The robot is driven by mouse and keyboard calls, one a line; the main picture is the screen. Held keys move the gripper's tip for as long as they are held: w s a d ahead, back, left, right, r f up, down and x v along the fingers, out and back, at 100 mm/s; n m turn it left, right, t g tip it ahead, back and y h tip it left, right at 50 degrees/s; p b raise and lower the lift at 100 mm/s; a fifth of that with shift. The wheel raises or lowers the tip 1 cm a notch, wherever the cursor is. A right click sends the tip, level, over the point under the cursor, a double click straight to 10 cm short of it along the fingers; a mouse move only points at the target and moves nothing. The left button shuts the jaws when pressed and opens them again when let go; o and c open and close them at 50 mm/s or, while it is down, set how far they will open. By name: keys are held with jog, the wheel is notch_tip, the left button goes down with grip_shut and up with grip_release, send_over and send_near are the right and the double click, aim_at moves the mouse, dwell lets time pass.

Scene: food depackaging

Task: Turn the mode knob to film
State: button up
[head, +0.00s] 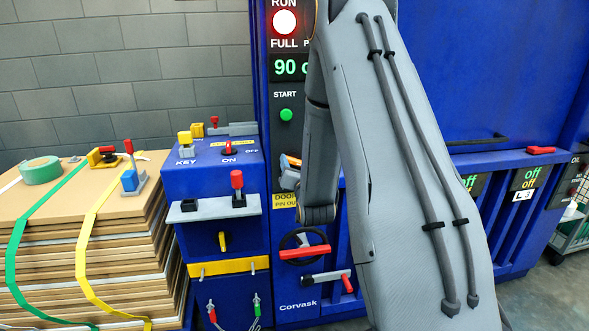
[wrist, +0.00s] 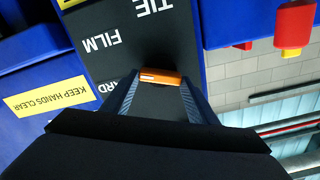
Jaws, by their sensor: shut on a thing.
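In the wrist view my gripper (wrist: 160,88) has its two fingers closed on a small orange part, which I take to be the mode knob (wrist: 161,76). The knob is on a dark panel. Upside-down labels read TIE, FILM (wrist: 103,41) and, partly hidden, one ending in ARD. I cannot tell which label the knob points at. In the head view an orange bit (head: 293,161) shows beside my gripper (head: 288,178); my arm hides most of the panel.
A green START button (head: 286,115) sits on the column above my gripper. A blue cabinet (head: 190,172) with a red lever (head: 237,181) stands left. A black handwheel (head: 302,239) with a red bar is below. Strapped cardboard (head: 95,240) is far left.

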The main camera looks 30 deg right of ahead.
jog(key=shift+f+m+b, duration=0.1)
jog(key=shift+m+b, duration=0.85)
jog(key=shift+m, duration=1.15)
jog(key=o, duration=1)
jog(key=shift+o, duration=0.2)
jog(key=b+v, duration=0.2)
jog(key=v, duration=0.6)
jog(key=shift+w, duration=0.1)
